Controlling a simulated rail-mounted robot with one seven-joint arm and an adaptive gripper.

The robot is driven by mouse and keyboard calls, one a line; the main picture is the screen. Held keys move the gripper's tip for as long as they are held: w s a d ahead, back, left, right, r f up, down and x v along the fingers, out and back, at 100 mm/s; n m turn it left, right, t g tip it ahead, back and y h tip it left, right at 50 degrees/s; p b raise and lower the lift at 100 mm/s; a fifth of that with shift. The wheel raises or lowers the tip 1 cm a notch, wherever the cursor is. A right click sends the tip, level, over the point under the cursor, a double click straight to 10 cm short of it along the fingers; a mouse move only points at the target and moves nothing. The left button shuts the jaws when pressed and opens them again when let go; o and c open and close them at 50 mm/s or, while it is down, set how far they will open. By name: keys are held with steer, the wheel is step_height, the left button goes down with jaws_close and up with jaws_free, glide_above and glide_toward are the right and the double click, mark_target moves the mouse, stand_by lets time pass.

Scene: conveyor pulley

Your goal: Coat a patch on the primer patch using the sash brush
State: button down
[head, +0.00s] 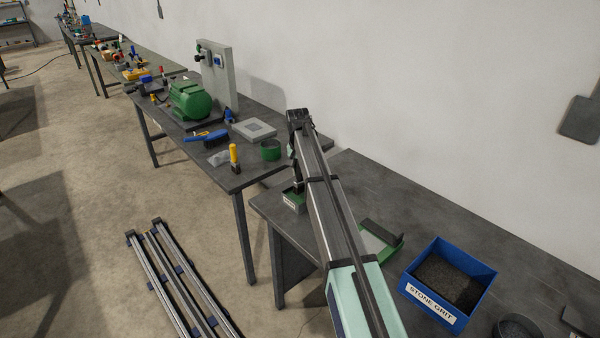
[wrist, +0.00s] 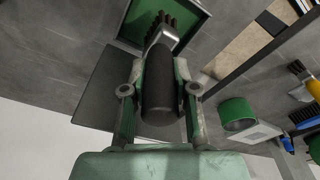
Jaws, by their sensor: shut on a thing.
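My gripper (wrist: 160,95) is shut on the sash brush (wrist: 160,100), holding its dark handle between both fingers. The brush's metal collar and dark bristles point toward a green-walled tray (wrist: 130,32) at the top of the wrist view. I cannot tell whether the bristles touch it.
A green can (head: 270,151), a yellow-handled tool (head: 234,157), a blue brush (head: 216,138) and a green motor (head: 193,100) stand on the farther bench. A gap separates the benches. A blue stone grit bin (head: 434,312) and green tray (head: 392,251) lie right of my arm.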

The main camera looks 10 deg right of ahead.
steer(key=shift+r+p, duration=1.15)
steer(key=shift+r, duration=1.4)
